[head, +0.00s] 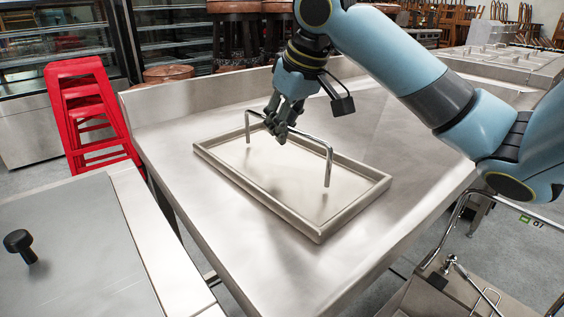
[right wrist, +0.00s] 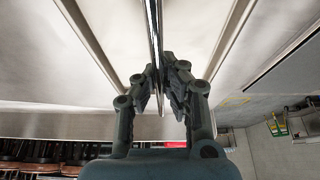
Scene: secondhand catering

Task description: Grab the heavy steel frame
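The heavy steel frame (head: 256,194) is a shallow rectangle with a raised rim, lying flat on a steel worktop in the head view. An arched bar handle (head: 329,165) spans it from one leg at the far left to one at the right. My right gripper (head: 281,125) is at the handle's top, left of its middle. In the right wrist view the handle (right wrist: 154,25) runs between the fingers of the right gripper (right wrist: 160,82), which look closed on it. The fingers hide part of the bar. My left gripper is not in view.
The steel worktop (head: 420,165) has bare room around the frame. Red stacked stools (head: 90,115) stand to the left. A lower-left counter (head: 80,250) carries a black knob (head: 18,241). A fitting with a tap (head: 452,262) is at lower right.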

